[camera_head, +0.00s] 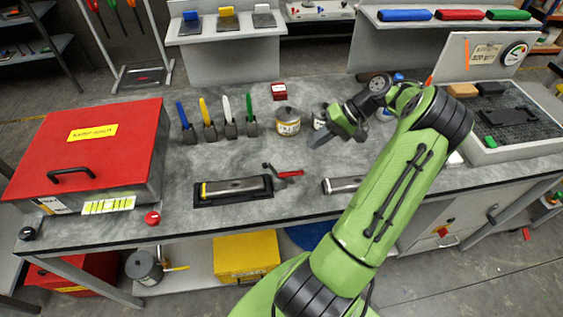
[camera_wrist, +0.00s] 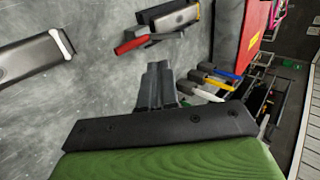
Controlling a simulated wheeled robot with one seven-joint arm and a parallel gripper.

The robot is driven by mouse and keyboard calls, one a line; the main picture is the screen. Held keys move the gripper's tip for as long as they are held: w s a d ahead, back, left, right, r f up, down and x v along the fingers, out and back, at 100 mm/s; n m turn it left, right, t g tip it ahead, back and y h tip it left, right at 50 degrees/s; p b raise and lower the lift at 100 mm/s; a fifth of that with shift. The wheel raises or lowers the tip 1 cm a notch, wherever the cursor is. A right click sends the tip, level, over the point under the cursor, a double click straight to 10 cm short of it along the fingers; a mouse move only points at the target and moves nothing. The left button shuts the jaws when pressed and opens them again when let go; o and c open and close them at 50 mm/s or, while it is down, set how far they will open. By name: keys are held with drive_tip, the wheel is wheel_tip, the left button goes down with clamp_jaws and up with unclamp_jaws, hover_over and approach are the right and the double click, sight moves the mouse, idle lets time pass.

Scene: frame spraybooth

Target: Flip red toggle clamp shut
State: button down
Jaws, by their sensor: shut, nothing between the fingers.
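The red toggle clamp (camera_head: 289,173) sits at the right end of a black fixture (camera_head: 262,194) that holds a grey metal tube (camera_head: 236,187). Its red lever points right, away from the tube, and looks low over the bench. In the wrist view the red lever (camera_wrist: 131,45) is at upper middle, beyond my fingertips and slightly left, with the tube (camera_wrist: 177,18) behind it. My gripper (camera_head: 318,140) is shut and empty, above the bench, behind and right of the clamp, and apart from it. In the wrist view its fingers (camera_wrist: 157,68) are together.
A second tube (camera_head: 343,185) lies right of the clamp, partly hidden by my arm. Coloured-handled tools (camera_head: 229,118), a tin (camera_head: 287,122) and a small red box (camera_head: 280,91) stand behind. A red-lidded box (camera_head: 90,140) fills the left.

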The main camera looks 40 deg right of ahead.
sight(265, 166)
drive_tip(key=b+x, duration=0.2)
drive_tip(key=x, duration=0.6)
drive_tip(key=a, duration=0.1)
drive_tip(key=w+a+f, duration=0.1)
drive_tip(key=w+a, duration=0.1)
drive_tip(key=shift+w+a+f, duration=0.1)
drive_tip(key=shift+w+f, duration=0.1)
drive_tip(key=shift+f, duration=0.1)
